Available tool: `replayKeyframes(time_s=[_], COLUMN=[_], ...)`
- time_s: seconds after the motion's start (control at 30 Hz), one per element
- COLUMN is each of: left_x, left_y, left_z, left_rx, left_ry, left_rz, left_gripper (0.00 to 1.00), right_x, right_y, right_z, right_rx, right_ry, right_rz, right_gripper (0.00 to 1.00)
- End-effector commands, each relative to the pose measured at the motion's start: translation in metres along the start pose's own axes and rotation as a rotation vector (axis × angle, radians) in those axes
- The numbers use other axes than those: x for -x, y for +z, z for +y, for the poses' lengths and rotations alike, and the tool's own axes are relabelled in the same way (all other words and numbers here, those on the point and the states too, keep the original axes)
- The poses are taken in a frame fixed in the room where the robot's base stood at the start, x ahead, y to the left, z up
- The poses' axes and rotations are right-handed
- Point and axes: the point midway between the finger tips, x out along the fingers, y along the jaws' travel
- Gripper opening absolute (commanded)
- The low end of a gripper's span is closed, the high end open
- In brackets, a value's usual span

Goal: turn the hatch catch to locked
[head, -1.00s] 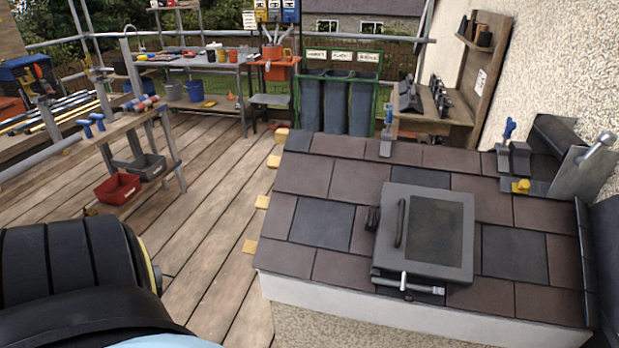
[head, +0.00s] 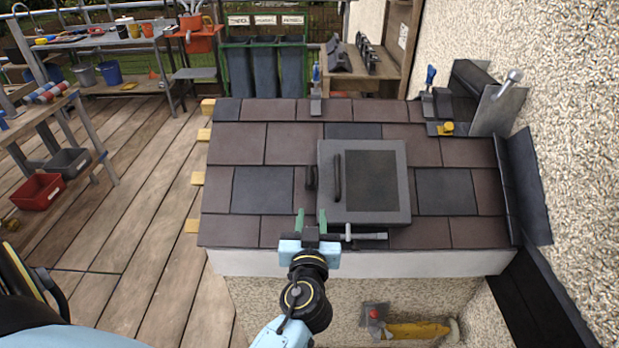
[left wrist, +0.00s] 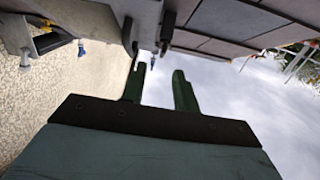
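The grey hatch (head: 408,190) with a dark pane lies on the tiled roof, with a black bar handle (head: 337,178) on its left part. A metal catch lever (head: 370,237) lies along the hatch's front edge, pointing right. A small dark fitting (head: 311,177) sits at the hatch's left side. My left gripper (head: 310,220) is open and empty, just left of the lever's left end, at the roof's front edge. In the left wrist view its green fingers (left wrist: 158,90) stand apart with nothing between them. I cannot tell whether they touch the roof. My right gripper is out of view.
The tiled roof (head: 262,187) meets a rough wall (head: 565,120) on the right. A yellow-handled tool (head: 415,330) is below the front edge. A yellow object (head: 445,128) and blue-handled tools stand on the upper roof. Wooden decking lies left, with a red bin (head: 38,191).

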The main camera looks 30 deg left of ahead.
Motion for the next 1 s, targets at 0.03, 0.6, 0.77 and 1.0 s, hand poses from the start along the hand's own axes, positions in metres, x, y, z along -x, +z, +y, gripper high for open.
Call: replayKeyframes(time_s=[0.03,0.6,0.77,1.0], left_x=[-0.001,-0.095,-0.118,-0.133], left_y=[-0.01,-0.024,-0.024,-0.023], left_z=[-0.004,-0.009,-0.009,-0.01], left_rx=[0.012,0.018,0.018,0.019], left_ry=[-0.015,-0.026,-0.025,-0.025], left_rz=[0.023,0.042,0.042,0.04], left_gripper=[0.3,0.3,0.3,0.3], right_x=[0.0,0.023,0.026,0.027], right_y=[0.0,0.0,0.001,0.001], right_z=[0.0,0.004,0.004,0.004], right_rx=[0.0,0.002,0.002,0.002], right_ry=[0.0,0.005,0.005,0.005], right_rz=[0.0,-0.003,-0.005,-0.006], right_gripper=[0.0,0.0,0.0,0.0])
